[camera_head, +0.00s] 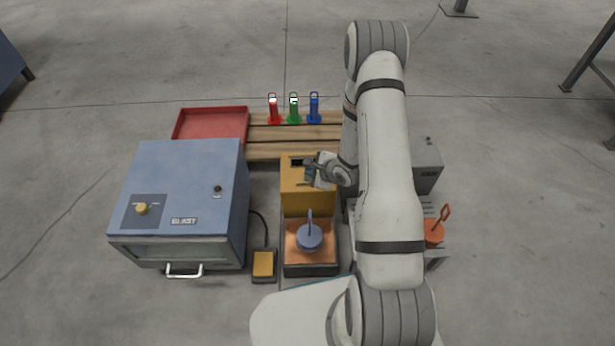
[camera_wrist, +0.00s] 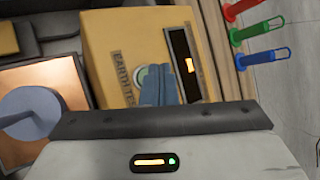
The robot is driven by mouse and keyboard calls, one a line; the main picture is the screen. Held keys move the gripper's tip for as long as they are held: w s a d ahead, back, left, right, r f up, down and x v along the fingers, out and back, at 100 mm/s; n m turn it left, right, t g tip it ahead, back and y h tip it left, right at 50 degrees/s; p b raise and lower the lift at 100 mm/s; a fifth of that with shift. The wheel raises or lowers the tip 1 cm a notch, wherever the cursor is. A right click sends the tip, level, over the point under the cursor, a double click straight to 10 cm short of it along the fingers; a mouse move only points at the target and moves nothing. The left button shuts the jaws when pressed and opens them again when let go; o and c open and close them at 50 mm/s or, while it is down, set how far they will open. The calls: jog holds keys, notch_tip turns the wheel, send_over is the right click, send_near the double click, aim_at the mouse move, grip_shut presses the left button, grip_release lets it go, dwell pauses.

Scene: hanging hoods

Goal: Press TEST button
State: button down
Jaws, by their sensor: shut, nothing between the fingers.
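The yellow tester box (camera_head: 295,205) stands in the middle of the head view. The wrist view shows its face (camera_wrist: 105,40) with a label reading "EARTH TE…", the rest covered. A round button with a pale rim and some green (camera_wrist: 139,74) sits beside the label. A dark display window (camera_wrist: 184,62) with a lit orange mark is on its other side. My gripper (camera_head: 308,170) is at the top of the box. In the wrist view my gripper's fingers (camera_wrist: 158,84) are shut, empty, and partly cover the button. I cannot tell whether they touch it.
A blue-grey disc with a handle (camera_head: 309,237) rests on a copper plate in front of the box. A blue BLAST cabinet (camera_head: 185,185) stands left, with a yellow pedal (camera_head: 263,264) beside it. Red, green and blue hooded holders and a red tray (camera_head: 211,124) are behind.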

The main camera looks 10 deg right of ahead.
jog(key=shift+f, duration=0.1)
jog(key=shift+f, duration=0.35)
jog(key=shift+f, duration=0.4)
dwell(0.6)
jog(key=shift+r, duration=0.1)
jog(key=shift+r+p, duration=0.75)
jog(key=shift+p, duration=0.05)
notch_tip(320, 180, up, 5)
jog(key=p, duration=0.4)
jog(key=shift+p, duration=0.35)
dwell(0.5)
